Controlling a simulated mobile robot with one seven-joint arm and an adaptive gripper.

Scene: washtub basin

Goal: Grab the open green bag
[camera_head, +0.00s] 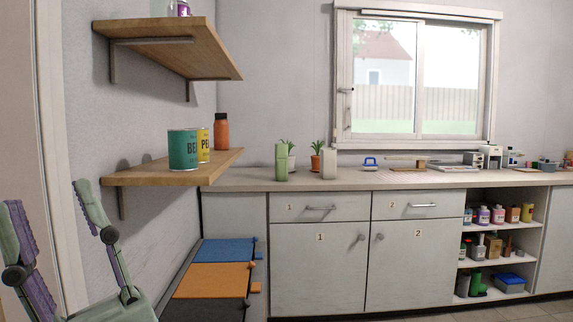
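My gripper (46,195) is at the lower left, pale green with purple pads. Its two fingers are spread wide apart with nothing between them. A light green upright packet-like object (281,163) stands on the counter near its left end, in front of a potted plant. I cannot tell for sure whether it is a bag, or whether its top is open. My gripper is well to the left of it and apart from it.
A wooden shelf (140,176) with cans and an orange bottle (221,132) juts out between my gripper and the counter (430,181). A pale upright object (328,163) stands right of the green one. Blue, orange and dark cloth-like panels (212,279) lie below.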

